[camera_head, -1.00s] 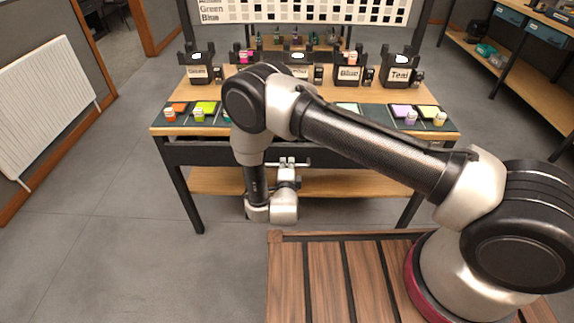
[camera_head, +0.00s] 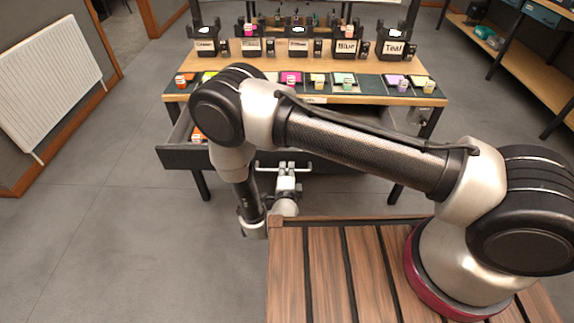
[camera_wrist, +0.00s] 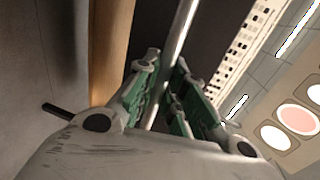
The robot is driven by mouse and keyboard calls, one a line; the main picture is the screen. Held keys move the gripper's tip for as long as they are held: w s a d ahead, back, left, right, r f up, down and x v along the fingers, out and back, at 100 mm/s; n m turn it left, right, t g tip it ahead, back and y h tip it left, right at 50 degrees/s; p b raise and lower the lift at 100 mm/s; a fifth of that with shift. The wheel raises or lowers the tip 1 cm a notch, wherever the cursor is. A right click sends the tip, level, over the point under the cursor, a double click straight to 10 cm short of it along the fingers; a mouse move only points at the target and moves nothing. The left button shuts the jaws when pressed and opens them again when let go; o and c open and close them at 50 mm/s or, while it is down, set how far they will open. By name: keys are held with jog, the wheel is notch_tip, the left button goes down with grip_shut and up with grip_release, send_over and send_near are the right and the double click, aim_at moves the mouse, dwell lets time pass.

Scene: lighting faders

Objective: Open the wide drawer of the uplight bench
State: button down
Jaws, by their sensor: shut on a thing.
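The uplight bench (camera_head: 375,92) stands ahead with a wooden top. Its wide drawer (camera_head: 185,157) sticks out from under the top toward me, and its dark front shows left of my arm. Part of the inside shows, with an orange item (camera_head: 197,134) at the left; my arm hides much of the rest. My gripper (camera_head: 286,168) is at the drawer's handle, at the middle of the front. In the wrist view, my gripper's green-padded fingers (camera_wrist: 166,95) are shut around the pale bar handle (camera_wrist: 182,30).
Labelled dark fixtures (camera_head: 345,47) stand along the back of the bench. Small coloured pads and jars (camera_head: 400,84) lie along its front. A radiator (camera_head: 45,85) is on the left wall, and another bench (camera_head: 520,70) is at the right. Grey floor is clear at left.

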jog(key=shift+s, duration=0.5)
jog(key=c, duration=1.5)
grip_release()
